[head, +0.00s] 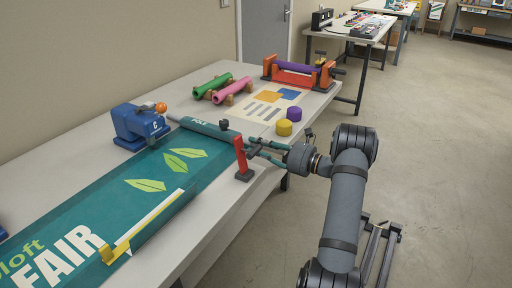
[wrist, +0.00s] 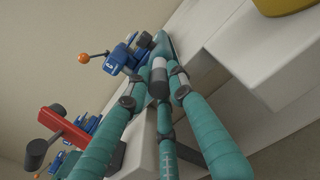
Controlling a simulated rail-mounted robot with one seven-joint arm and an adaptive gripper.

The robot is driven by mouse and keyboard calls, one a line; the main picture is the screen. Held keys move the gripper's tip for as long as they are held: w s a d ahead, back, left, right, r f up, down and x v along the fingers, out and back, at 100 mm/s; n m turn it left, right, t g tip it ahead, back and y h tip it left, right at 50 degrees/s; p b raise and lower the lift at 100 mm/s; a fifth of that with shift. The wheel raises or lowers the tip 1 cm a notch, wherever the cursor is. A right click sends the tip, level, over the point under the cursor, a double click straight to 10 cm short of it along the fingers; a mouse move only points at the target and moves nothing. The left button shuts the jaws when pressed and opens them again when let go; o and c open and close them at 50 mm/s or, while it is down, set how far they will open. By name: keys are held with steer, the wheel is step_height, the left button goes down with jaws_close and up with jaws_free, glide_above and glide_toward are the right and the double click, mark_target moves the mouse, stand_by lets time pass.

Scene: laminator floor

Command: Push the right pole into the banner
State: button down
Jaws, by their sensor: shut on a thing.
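The teal banner (head: 95,205) lies flat on the long table, with leaf shapes and the word FAIR on it. Its far right end forms a rolled sleeve (head: 205,128). A short grey pole end shows at the sleeve's left end (head: 173,117). My gripper (head: 252,146) is at the sleeve's right end, by the table's front edge. In the wrist view its teal fingers (wrist: 158,92) are shut around a grey-and-white pole end (wrist: 159,73), which points in line with the sleeve. How deep the pole sits in the sleeve is hidden.
A red upright clamp (head: 242,158) stands close beside my gripper. A blue clamp (head: 139,126) with an orange ball stands past the sleeve's left end. A yellow bracket (head: 116,250) is at the banner's front edge. Yellow and purple cylinders, a printed sheet and colored rolls lie further back.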

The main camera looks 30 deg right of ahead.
steer(key=c, duration=1.5)
jaws_free()
steer(key=v, duration=1.2)
steer(key=shift+s, duration=0.1)
